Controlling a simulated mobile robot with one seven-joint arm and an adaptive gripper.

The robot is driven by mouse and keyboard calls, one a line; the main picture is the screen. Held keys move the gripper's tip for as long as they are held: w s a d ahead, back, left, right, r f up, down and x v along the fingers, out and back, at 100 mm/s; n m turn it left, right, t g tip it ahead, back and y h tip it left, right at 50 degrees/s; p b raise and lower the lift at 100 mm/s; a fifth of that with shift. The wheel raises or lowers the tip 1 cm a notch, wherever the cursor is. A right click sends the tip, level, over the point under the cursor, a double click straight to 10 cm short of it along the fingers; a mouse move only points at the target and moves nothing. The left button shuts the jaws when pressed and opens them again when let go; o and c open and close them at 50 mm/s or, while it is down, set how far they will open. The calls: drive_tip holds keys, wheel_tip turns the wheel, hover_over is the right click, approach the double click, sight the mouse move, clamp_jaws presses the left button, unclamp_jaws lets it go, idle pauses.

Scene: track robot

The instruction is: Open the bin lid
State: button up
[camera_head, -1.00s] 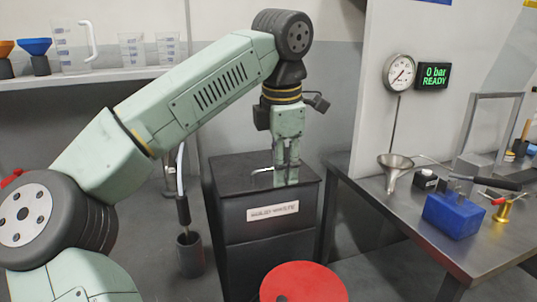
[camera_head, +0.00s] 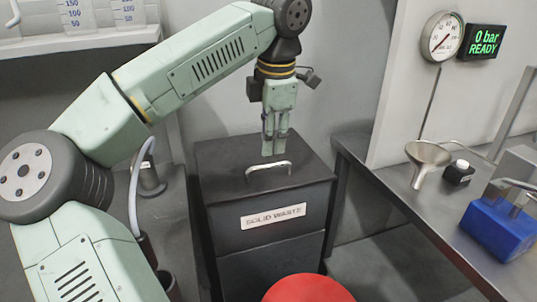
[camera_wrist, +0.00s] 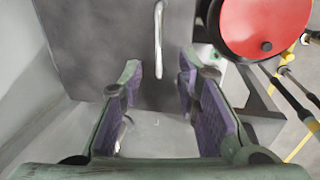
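The bin (camera_head: 225,228) is a dark grey box labelled "SOLID WASTE". Its flat lid (camera_head: 220,160) is shut. A pale bar handle (camera_head: 268,166) stands on the lid near its front edge. My gripper (camera_head: 273,150) points down over the lid, with its fingertips just behind and above the handle in the picture. In the wrist view, the purple-padded fingers (camera_wrist: 158,85) are apart with nothing between them. The handle (camera_wrist: 158,38) lies ahead of the tips, roughly in line with the gap, over the dark lid (camera_wrist: 100,45). I see no contact with it.
A red round top (camera_head: 308,290) is in front of the bin; it also shows in the wrist view (camera_wrist: 265,25). A metal bench (camera_head: 425,205) with a funnel (camera_head: 426,158) and blue block (camera_head: 495,230) stands right. A wall is behind the bin. A shelf (camera_head: 80,42) is at left.

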hover_over(269, 180)
wheel_tip(269, 180, down, 6)
drive_tip(key=shift+f+p, duration=0.15)
drive_tip(key=shift+p, duration=0.25)
clamp_jaws()
idle(0.6)
